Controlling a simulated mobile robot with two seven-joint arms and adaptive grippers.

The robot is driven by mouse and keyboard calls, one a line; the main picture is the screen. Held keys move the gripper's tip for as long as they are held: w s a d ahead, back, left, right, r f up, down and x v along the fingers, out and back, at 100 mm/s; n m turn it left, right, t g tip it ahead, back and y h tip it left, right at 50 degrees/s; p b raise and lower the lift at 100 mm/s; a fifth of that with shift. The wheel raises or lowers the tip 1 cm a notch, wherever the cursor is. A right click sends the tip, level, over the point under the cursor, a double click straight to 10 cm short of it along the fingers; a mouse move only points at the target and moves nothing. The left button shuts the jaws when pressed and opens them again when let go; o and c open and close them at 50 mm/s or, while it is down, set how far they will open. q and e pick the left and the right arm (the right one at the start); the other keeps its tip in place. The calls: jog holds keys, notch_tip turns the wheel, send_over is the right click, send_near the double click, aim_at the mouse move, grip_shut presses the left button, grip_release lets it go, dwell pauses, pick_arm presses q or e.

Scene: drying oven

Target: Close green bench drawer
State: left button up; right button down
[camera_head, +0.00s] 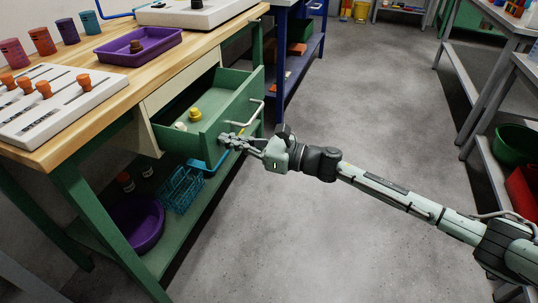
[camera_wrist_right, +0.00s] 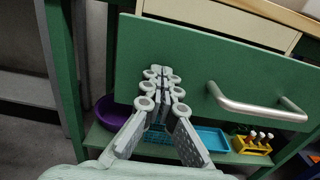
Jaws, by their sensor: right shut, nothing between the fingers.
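The green bench drawer (camera_head: 215,106) stands pulled out from the wooden-topped bench in the head view. It holds a yellow item (camera_head: 195,114) and a pale item (camera_head: 181,126). Its front panel (camera_wrist_right: 220,61) fills much of the right wrist view, with a metal bar handle (camera_wrist_right: 255,106) on it. My right gripper (camera_head: 224,139) is shut and empty at the near lower part of the drawer front. In the right wrist view its fingertips (camera_wrist_right: 159,72) overlap the panel, left of the handle; I cannot tell whether they touch. My left gripper is out of view.
The bench top (camera_head: 118,88) carries a purple tray (camera_head: 158,38), a white rack and several cups. The lower shelf holds a purple bowl (camera_head: 136,222) and a blue wire basket (camera_head: 180,188). Grey floor (camera_head: 320,90) is open right of the drawer.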

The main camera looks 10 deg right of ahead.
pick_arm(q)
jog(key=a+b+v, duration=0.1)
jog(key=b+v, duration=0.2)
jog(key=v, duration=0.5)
pick_arm(e)
jog(key=x, duration=1.1)
jog(key=shift+w+a, duration=0.1)
jog(key=shift+x, duration=1)
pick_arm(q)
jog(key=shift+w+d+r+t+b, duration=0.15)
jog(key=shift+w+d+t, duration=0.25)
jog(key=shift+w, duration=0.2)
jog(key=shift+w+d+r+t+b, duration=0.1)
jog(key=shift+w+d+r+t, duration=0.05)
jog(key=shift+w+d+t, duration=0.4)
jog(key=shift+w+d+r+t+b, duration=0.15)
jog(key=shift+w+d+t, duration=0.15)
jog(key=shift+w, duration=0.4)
pick_arm(e)
jog(key=shift+w+a+r, duration=0.1)
